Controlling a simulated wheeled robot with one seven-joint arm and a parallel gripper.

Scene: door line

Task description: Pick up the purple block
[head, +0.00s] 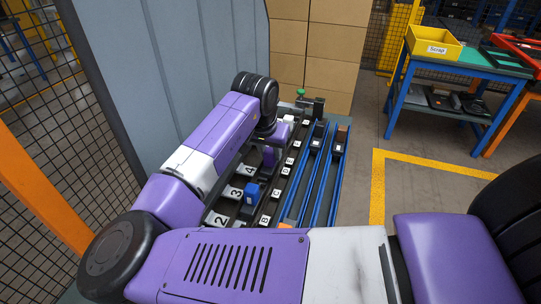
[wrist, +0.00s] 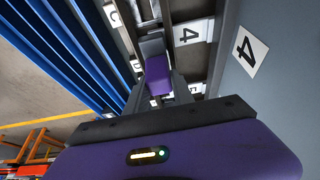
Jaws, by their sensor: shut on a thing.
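The purple block (wrist: 158,76) shows in the wrist view between the two fingers of my gripper (wrist: 157,88). The gripper is shut on it. A grey piece shows just beyond the block; I cannot tell whether it is joined to it. In the head view my gripper (head: 268,160) is over the dark line of numbered and lettered places, largely hidden by my own arm. The block cannot be told apart from my purple arm there. I cannot tell whether it touches what is under it.
A blue block (head: 252,193) sits on the line near label 3. Blue rails (head: 323,180) run along its right side. A grey panel (head: 175,60) stands at left. A blue table (head: 470,68) with a yellow scrap bin (head: 432,47) is at back right. Floor between is clear.

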